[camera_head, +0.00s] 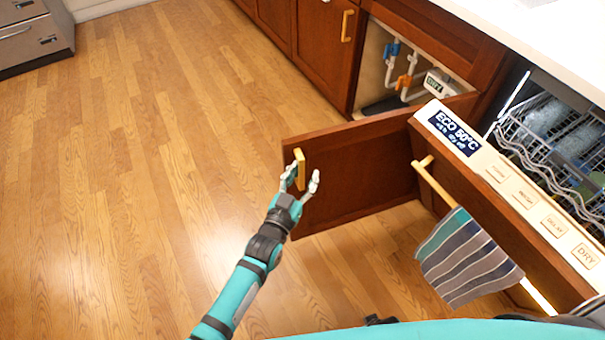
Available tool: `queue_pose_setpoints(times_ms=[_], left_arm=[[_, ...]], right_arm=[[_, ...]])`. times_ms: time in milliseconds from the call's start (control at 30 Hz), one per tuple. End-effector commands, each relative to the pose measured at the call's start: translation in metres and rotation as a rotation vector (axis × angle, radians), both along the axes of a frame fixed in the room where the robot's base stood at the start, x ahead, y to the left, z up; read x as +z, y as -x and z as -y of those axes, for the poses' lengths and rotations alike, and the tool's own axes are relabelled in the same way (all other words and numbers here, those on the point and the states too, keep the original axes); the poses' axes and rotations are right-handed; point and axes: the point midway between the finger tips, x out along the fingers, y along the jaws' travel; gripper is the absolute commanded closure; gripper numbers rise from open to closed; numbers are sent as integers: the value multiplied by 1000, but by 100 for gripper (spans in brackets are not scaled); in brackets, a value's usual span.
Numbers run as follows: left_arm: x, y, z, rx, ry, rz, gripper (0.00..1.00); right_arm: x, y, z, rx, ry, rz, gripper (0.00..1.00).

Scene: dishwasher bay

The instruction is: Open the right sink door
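The right sink door (358,168) is a reddish-brown wooden panel that stands swung well out from the sink cabinet (432,28). Its yellow handle (299,165) is at the door's free left end. My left gripper (301,181) is at this handle, with one finger on each side of it. The fingers look spread, and I cannot tell whether they touch the handle. The cabinet's inside shows pipes (404,80) with blue and orange fittings. My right gripper is not in view.
The dishwasher door (490,205) is partly lowered at the right, close to the sink door, with a striped towel (466,258) on its bar. A closed cabinet door (322,45) is left of the opening. The wooden floor (130,170) is clear at left.

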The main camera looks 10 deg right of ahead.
Motion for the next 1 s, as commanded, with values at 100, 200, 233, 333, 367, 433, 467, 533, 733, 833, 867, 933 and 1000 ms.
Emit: queue_pose_setpoints(times_ms=[100,200,233,333,367,433,467,533,733,833,867,933,1000], left_arm=[[-2,15,-10,0,-2,-3,62],[-2,33,-21,0,-3,-3,62],[-2,39,-24,0,-3,-4,62],[-2,58,-36,1,-3,-4,62],[-1,63,-40,1,-2,-3,62],[-2,74,-47,1,-2,-3,62],[-2,78,-49,1,-2,-3,62],[-2,86,-55,2,-2,-3,62],[-1,98,-62,2,-1,-2,62],[0,98,-63,3,-1,-1,62],[0,98,-63,3,-1,0,62],[0,98,-63,3,-1,0,62],[-1,98,-63,3,-1,0,62]], right_arm=[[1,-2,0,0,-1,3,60],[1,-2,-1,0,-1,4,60],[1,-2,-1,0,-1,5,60],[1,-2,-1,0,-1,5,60],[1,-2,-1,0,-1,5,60],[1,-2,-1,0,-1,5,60],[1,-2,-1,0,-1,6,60],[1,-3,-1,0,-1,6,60],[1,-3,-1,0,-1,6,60],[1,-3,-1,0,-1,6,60],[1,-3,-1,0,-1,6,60],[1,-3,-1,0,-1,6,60],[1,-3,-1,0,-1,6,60]])
